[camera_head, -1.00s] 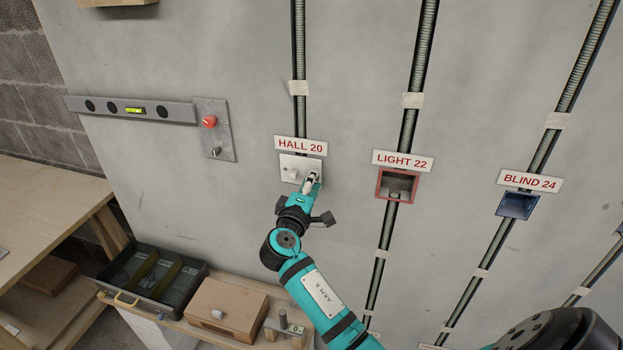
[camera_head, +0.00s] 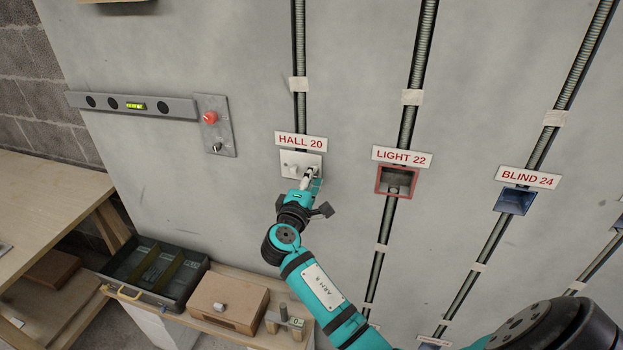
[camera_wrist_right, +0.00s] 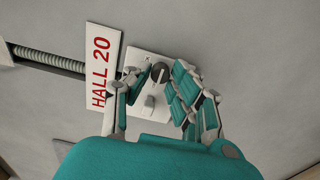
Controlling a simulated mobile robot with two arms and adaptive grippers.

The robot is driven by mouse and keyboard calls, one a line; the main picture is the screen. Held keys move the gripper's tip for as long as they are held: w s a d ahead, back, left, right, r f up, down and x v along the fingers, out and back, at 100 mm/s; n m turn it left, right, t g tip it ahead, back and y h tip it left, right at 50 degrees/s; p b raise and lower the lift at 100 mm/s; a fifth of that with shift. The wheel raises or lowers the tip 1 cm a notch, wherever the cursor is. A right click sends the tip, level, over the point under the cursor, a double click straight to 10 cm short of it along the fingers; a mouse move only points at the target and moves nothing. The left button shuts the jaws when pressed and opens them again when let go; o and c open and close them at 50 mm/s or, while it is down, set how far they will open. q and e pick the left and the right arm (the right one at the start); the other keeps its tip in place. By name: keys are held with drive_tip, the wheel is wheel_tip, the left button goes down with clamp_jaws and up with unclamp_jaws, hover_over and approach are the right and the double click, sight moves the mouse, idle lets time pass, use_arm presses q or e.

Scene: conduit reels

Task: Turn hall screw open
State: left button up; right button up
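The HALL 20 label (camera_head: 300,142) sits above a white cover plate (camera_head: 288,158) on the grey wall. In the right wrist view, the plate (camera_wrist_right: 142,62) carries a round dark grey screw head (camera_wrist_right: 159,72) and a small white raised piece (camera_wrist_right: 150,103). My right gripper (camera_head: 309,171) is at the right half of the plate. In the right wrist view my right gripper (camera_wrist_right: 156,76) has its fingers apart, one on each side of the screw head. I cannot tell whether either touches it. My left gripper is out of view.
A red-framed LIGHT 22 box (camera_head: 396,182) and a blue BLIND 24 box (camera_head: 515,201) are to the right. A switch panel (camera_head: 216,135) and a spirit level (camera_head: 150,108) are left. A sorting tray (camera_head: 150,272) and a wooden box (camera_head: 228,300) stand below.

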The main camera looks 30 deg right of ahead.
drive_tip(key=o, duration=0.4)
drive_tip(key=shift+c, duration=0.2)
drive_tip(key=v, duration=1.2)
drive_tip(key=shift+f, duration=0.1)
